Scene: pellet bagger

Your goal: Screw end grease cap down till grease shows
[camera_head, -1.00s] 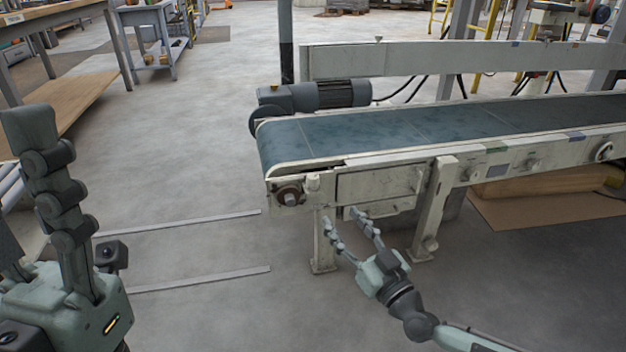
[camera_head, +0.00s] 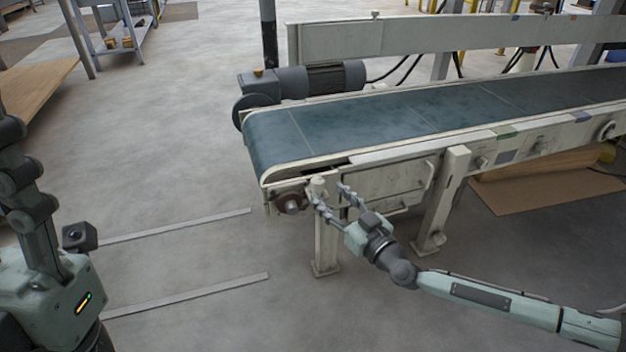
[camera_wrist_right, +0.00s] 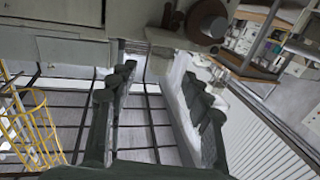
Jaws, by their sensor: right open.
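The end grease cap looks to be the small pale cylinder (camera_head: 318,184) beside the dark round bearing end (camera_head: 291,203) at the near left corner of the conveyor. My right gripper (camera_head: 328,190) is open, its two fingers pointing up at this corner. In the right wrist view the pale cylinder (camera_wrist_right: 160,61) shows beyond the gap between the open fingers (camera_wrist_right: 158,85); no contact is visible. The brown bearing end (camera_wrist_right: 206,20) is above right of it. No grease can be made out.
The conveyor's blue belt (camera_head: 370,125) runs back to the right, with a grey motor (camera_head: 325,78) on its far side. A pale support leg (camera_head: 326,245) stands under the corner, and a second leg (camera_head: 442,200) is right of my right gripper.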

